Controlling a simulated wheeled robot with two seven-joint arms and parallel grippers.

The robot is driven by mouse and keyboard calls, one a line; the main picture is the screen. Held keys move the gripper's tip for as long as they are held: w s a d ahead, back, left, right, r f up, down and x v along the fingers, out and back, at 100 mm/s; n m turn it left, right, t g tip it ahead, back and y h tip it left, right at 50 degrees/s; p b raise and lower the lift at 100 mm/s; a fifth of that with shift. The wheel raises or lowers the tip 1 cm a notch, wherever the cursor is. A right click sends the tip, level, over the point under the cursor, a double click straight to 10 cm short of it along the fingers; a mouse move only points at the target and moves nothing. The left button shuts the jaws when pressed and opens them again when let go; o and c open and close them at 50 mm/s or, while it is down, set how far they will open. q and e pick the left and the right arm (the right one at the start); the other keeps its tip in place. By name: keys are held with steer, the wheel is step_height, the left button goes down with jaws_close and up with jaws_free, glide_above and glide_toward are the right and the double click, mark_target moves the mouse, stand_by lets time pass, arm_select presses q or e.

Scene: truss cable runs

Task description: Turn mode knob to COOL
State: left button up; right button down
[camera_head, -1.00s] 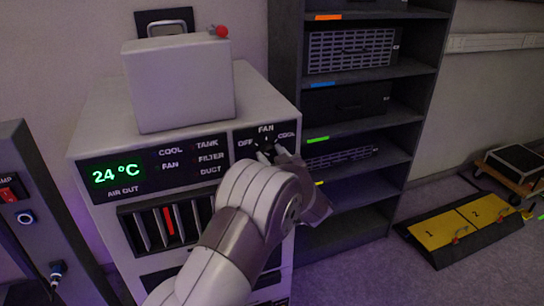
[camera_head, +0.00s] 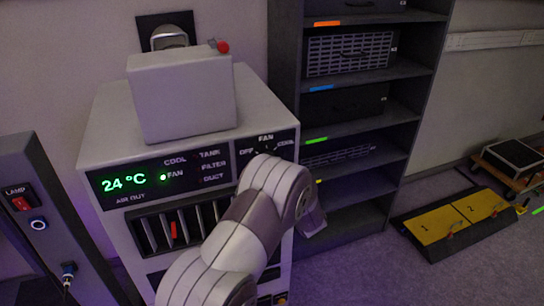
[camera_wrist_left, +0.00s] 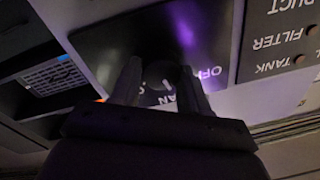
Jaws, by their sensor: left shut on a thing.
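The air unit's dark mode panel, with the labels OFF, FAN and COOL, is at the unit's upper right front in the head view (camera_head: 285,151). My left arm covers most of the mode knob there. In the left wrist view the panel appears upside down. My left gripper (camera_wrist_left: 158,82) has its two fingers on either side of the dark knob (camera_wrist_left: 160,74) and is shut on it. The knob's exact pointing is hard to read. The green FAN light (camera_head: 163,178) is lit on the display panel; the COOL light is dark. My right gripper is out of view.
A grey box (camera_head: 182,96) with a red knob stands on top of the unit. The display (camera_head: 124,183) reads 24 °C. A dark shelf rack (camera_head: 352,130) stands close at the right, and a lamp post (camera_head: 45,205) at the left. Yellow numbered plates (camera_head: 455,222) lie on the floor.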

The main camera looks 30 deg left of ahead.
arm_select(q)
steer(key=shift+f+m+t+p, duration=0.1)
steer(key=shift+m+t+p, duration=0.25)
steer(key=shift+m+p, duration=2.15)
steer(key=shift+f+m+t+p, duration=0.1)
steer(key=shift+m+t+p, duration=0.5)
steer(key=shift+m, duration=3.6)
steer(key=shift+g, duration=0.25)
steer(key=o, duration=1.1)
steer(key=shift+c, duration=0.2)
